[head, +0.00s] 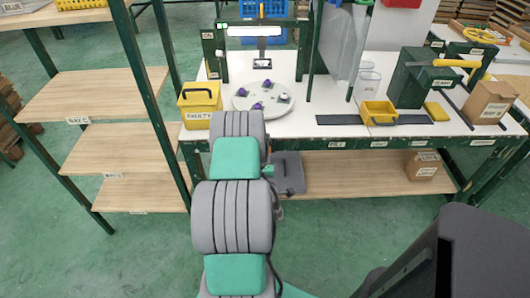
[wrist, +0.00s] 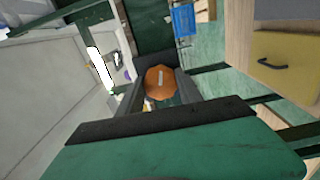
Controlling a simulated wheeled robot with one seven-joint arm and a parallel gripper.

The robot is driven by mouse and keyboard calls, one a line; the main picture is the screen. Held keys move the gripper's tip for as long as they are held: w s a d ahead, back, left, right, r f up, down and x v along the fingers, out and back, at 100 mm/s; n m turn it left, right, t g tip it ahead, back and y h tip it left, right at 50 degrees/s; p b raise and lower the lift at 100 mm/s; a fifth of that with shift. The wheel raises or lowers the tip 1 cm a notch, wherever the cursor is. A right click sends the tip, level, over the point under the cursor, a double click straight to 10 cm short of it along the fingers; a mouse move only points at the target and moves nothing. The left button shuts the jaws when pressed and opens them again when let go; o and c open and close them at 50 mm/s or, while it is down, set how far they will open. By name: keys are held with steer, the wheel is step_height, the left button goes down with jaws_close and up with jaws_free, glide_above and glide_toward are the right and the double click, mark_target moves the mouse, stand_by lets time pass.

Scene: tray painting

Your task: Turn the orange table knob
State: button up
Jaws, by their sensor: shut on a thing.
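The orange knob (wrist: 158,86) shows in the middle of the wrist view, with a pale bar mark on its face. My gripper (wrist: 162,88) is shut on it, with a dark finger on either side. In the head view the knob and the fingertips are hidden behind my own arm, which reaches down to the front edge of the white table (head: 310,133).
On the table are a round tray (head: 243,104) with several purple-and-white pieces, a yellow box (head: 200,112) at its left, and a yellow bin (head: 379,113) at its right. A wooden shelf rack (head: 105,90) stands close on the left. Green floor (head: 90,260) is clear in front.

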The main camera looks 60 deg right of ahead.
steer(key=shift+w+a+m+p, duration=0.1)
steer(key=shift+m+p, duration=1.7)
steer(key=shift+m, duration=6.4)
steer(key=shift+w+a+m+p, duration=0.1)
steer(key=shift+m+p, duration=1.7)
steer(key=shift+m, duration=6.4)
steer(key=o, duration=1.4)
steer(key=shift+d, duration=0.1)
steer(key=shift+c, duration=0.2)
